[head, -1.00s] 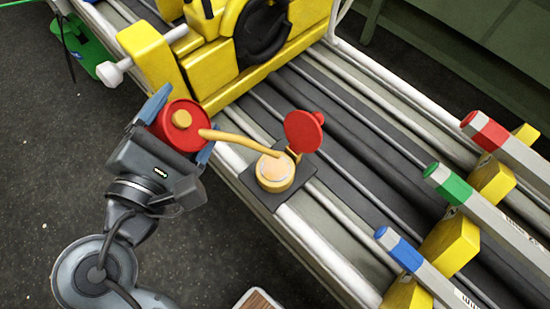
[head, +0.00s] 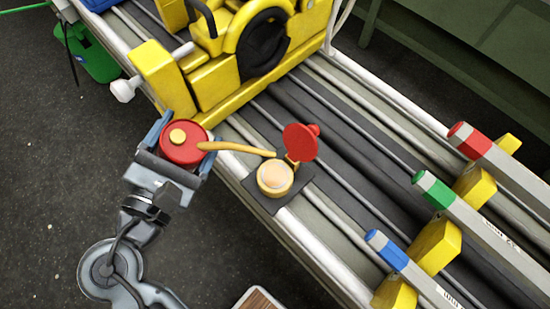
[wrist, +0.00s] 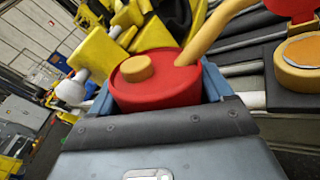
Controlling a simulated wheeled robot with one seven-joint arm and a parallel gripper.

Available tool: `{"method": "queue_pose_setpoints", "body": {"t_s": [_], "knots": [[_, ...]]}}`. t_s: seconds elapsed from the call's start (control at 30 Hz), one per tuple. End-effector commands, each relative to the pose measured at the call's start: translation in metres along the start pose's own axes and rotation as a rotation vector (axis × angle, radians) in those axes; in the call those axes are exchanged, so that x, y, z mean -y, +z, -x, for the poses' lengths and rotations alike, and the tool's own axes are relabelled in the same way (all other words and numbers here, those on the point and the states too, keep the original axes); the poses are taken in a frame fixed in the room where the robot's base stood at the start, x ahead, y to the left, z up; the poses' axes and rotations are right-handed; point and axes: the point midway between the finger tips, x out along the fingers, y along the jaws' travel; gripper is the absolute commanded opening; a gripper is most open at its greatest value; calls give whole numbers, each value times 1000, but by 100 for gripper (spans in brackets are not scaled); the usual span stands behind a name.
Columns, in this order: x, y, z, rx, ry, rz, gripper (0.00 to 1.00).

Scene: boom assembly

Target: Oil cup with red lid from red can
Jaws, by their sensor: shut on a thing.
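My gripper (head: 181,143) is shut on the red can (head: 187,153), with its blue fingers on either side. The can has a yellow knob on top and a long yellow spout reaching right. The cup is yellow with a pale orange top, on a dark square plate. Its red lid (head: 300,142) stands open behind it. The wrist view shows the can (wrist: 155,88) close up, and the cup (wrist: 299,62) at right.
A yellow machine (head: 225,50) with a white knob stands close behind the can on the railed bench. Bars with red, green and blue ends (head: 470,140) rest on yellow blocks at right. A wooden-topped object (head: 258,299) is at the bottom edge.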

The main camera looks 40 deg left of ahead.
Motion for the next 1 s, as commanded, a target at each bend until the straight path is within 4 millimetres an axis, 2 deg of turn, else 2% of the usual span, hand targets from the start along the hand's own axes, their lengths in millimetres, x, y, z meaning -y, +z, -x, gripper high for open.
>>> {"method": "queue_pose_setpoints", "body": {"t_s": [0.03,0.53,1.0], "knots": [[-4,7,0,5,0,25,43],[-19,38,3,88,-3,433,43],[-21,41,4,95,-3,471,43]]}}
